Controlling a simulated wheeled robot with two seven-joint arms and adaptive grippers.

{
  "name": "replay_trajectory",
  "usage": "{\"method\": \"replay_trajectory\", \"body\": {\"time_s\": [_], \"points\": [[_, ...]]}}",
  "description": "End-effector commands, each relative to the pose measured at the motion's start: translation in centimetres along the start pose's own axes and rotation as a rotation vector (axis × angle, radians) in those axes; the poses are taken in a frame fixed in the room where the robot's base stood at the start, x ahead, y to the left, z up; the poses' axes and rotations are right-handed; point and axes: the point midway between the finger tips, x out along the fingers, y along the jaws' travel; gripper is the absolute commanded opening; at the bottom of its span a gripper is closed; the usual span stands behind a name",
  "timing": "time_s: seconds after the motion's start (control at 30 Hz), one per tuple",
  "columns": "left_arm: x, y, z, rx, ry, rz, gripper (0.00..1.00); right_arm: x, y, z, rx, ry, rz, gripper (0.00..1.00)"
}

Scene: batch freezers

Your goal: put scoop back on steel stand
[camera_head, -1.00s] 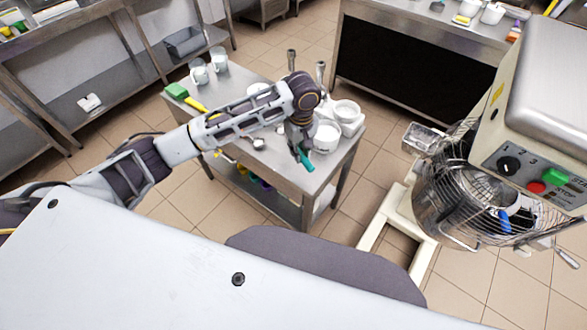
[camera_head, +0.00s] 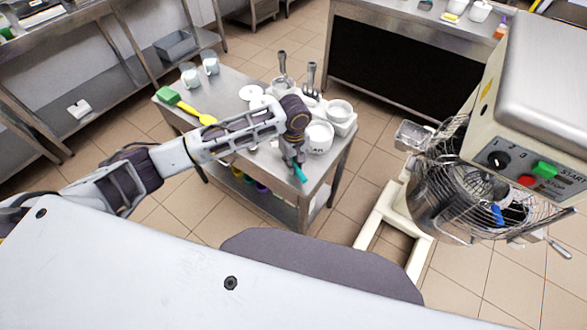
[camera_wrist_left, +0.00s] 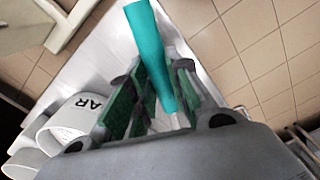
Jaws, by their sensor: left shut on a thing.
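A scoop with a teal handle (camera_head: 299,174) is in my left gripper (camera_head: 292,163), over the front right part of a steel table (camera_head: 228,146). In the left wrist view the green-padded fingers of the left gripper (camera_wrist_left: 155,88) are closed around the teal handle (camera_wrist_left: 148,42), which sticks out beyond them. The scoop's head cannot be made out. Two upright steel utensils (camera_head: 311,75) stand at the back of the table; I cannot tell whether they belong to the steel stand. My right gripper is not in view.
A white tub (camera_head: 319,137) stands close right of the gripper; its lettered side shows in the wrist view (camera_wrist_left: 72,122).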

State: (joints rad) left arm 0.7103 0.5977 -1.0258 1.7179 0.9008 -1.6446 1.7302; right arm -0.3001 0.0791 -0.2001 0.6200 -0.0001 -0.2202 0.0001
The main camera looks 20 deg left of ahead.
Motion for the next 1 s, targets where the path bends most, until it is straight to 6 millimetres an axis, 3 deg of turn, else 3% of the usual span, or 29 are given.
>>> {"method": "replay_trajectory", "body": {"time_s": [0.23,0.6,1.0], "points": [[0.5,0.0,0.0,-0.001,0.0,-0.001,0.0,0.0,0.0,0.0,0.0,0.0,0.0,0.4],[3.6,0.0,0.0,0.001,0.001,0.001,0.0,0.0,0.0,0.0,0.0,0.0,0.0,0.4],[3.9,0.0,0.0,0.0,0.0,0.001,0.0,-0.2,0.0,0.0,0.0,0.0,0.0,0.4]]}}
